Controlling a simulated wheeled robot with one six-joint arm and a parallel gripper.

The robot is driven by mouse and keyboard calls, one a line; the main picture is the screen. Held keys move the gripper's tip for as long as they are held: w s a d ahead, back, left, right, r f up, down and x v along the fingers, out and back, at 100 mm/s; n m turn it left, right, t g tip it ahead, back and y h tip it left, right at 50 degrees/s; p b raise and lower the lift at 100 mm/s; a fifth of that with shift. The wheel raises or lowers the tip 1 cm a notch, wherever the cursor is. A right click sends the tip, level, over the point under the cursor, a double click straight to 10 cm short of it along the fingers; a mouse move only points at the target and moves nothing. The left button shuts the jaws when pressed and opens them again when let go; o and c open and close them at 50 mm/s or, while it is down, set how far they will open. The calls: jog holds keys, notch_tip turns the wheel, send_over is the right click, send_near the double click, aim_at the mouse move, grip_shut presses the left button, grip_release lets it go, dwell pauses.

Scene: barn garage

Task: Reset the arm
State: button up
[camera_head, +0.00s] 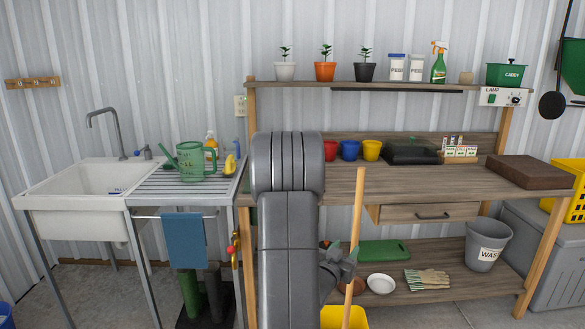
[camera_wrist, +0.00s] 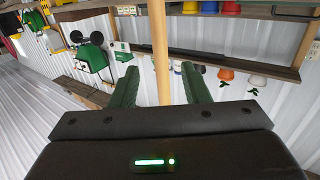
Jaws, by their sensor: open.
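My gripper (camera_wrist: 159,70) is open in the wrist view, with its two green fingers apart. A wooden pole (camera_wrist: 160,40) shows in the gap between the fingers, with space on both sides; I cannot tell whether it lies within their reach. In the head view, a slanted wooden pole (camera_head: 357,215) stands close to the end of my arm (camera_head: 287,200), which is raised in front of the workbench. Nothing is seen gripped.
The workbench (camera_head: 440,183) holds red, blue and yellow pots and a brown block (camera_head: 530,172). A sink (camera_head: 80,185) and watering can (camera_head: 192,162) are left. A yellow container (camera_head: 330,318) stands low, near the pole.

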aim_at(360, 182)
jog(key=p+x, duration=0.1)
jog(key=x, duration=0.8)
notch_tip(360, 182, up, 18)
jog(key=p, duration=0.2)
jog(key=shift+s+a+r+p, duration=0.1)
jog(key=shift+r+p, duration=0.05)
jog(key=shift+p, duration=0.25)
jog(key=shift+s, duration=0.85)
jog(key=shift+w, duration=0.1)
